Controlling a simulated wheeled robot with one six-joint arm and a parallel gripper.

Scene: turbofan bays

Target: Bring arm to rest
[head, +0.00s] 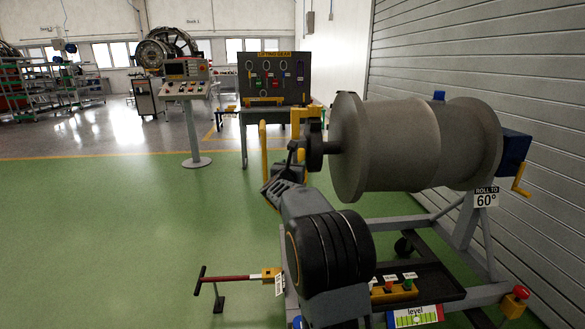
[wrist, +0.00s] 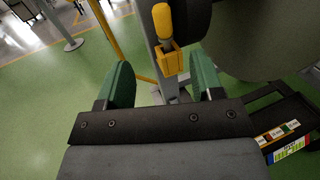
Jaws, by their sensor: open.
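My arm (head: 330,250) reaches up from the bottom of the head view, in front of the engine stand, with its end near the stand's left upright. My gripper (wrist: 161,80) shows in the wrist view with its two green fingers apart and nothing held between them. Beyond the fingers is a yellow handle (wrist: 162,22) on a yellow block (wrist: 170,60) on a grey post. Whether a finger touches the post or block I cannot tell. In the head view the fingertips are too small and dark to make out.
A large grey drum (head: 390,145) lies in the stand beside my arm, with a yellow crank (head: 521,180) at its right. A red-handled bar (head: 225,278) juts out left of the stand. A black tray (head: 430,280) sits low right. Green floor (head: 110,230) is clear at left.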

